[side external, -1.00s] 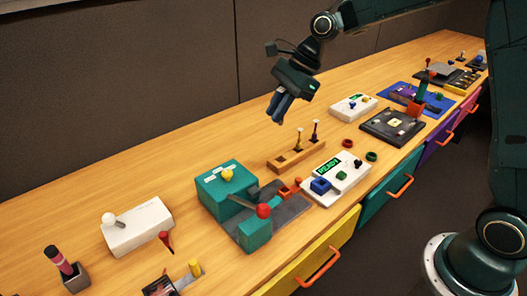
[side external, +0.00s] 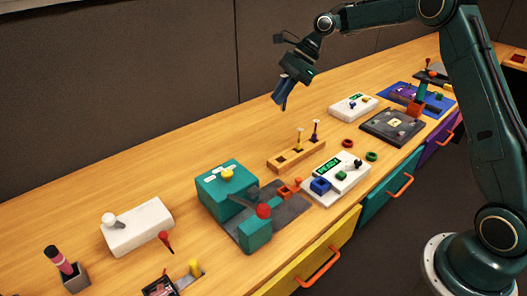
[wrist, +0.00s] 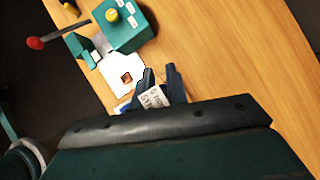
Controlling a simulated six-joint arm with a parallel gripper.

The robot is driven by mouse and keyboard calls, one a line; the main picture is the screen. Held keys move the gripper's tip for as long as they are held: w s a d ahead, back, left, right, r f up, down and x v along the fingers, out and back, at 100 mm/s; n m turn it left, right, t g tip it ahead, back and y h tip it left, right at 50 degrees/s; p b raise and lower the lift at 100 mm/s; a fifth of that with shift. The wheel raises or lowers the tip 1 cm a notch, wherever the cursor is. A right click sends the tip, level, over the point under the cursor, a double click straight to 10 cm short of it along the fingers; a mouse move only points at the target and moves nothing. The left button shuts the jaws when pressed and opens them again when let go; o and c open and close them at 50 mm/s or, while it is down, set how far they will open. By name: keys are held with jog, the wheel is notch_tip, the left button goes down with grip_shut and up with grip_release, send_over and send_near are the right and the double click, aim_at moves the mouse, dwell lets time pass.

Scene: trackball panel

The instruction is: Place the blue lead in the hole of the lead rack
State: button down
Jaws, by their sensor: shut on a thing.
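The lead rack (side external: 284,163) is a long wooden block on the bench, left of the white READY panel. The wrist view shows the fingertips (wrist: 160,76) close together; the rack cannot be made out there.
A white READY panel (side external: 346,190) with a blue square ring stands in front of the rack. A teal box (side external: 226,188) with a red-knobbed lever stands to the left. Another white panel (side external: 352,107) lies at the right. The bench behind the rack is clear.

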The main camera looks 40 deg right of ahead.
send_over(272, 162)
jog(key=d, duration=0.2)
notch_tip(272, 162, down, 16)
jog(key=shift+s+r, duration=0.25)
jog(key=shift+s, duration=0.05)
jog(key=shift+f, duration=2.15)
jog(key=shift+f, duration=0.15)
jog(key=c, duration=1.4)
grip_release()
jog(key=v, duration=1.2)
jog(key=shift+r, duration=0.25)
